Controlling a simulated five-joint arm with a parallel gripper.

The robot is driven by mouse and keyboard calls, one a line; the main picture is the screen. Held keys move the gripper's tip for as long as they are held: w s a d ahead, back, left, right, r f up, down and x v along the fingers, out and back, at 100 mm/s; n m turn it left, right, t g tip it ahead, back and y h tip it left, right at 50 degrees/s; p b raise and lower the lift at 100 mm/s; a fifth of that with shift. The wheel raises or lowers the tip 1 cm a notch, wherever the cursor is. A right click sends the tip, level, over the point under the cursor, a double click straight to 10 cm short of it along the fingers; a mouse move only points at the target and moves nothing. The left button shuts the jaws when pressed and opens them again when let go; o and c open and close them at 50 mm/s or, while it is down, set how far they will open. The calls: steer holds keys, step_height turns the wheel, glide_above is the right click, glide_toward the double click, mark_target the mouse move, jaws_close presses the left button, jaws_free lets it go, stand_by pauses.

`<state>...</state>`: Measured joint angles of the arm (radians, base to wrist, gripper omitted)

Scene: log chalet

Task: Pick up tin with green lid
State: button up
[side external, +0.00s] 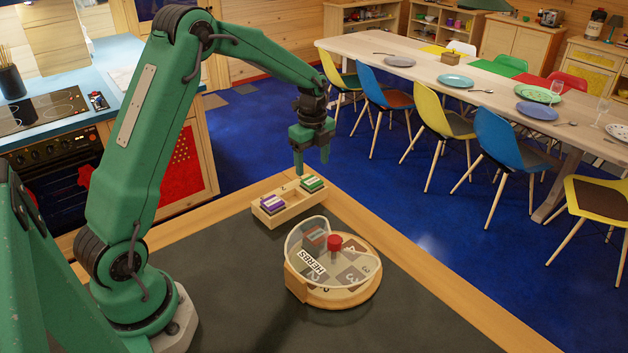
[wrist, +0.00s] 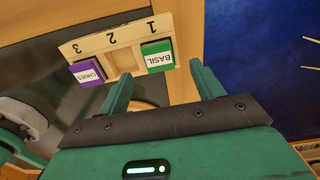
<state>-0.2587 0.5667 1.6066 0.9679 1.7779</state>
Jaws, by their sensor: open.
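The tin with the green lid (side external: 312,183) sits at the right end of a wooden rack. In the wrist view the same tin (wrist: 157,57) is labelled BASIL and stands by the number 1. A tin with a purple lid (side external: 272,203), labelled CHIVES in the wrist view (wrist: 88,73), stands by the number 3. My gripper (side external: 311,168) is open and empty above the green-lidded tin's end of the rack. In the wrist view, my gripper's fingers (wrist: 160,85) are apart, with the green-lidded tin ahead of them; no contact shows.
The wooden rack (side external: 290,209) has an empty middle slot. A round wooden carousel (side external: 333,292) with a clear cover, a red knob and a HERBS label stands nearer the camera. The dark worktop (side external: 230,290) is bare to its left. A dining table and chairs are far behind.

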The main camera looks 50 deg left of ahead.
mark_target(312, 181)
steer(key=shift+f, duration=0.1)
steer(key=shift+s+f, duration=0.1)
steer(key=shift+f, duration=2.35)
steer(key=shift+c, duration=0.5)
steer(key=c, duration=1)
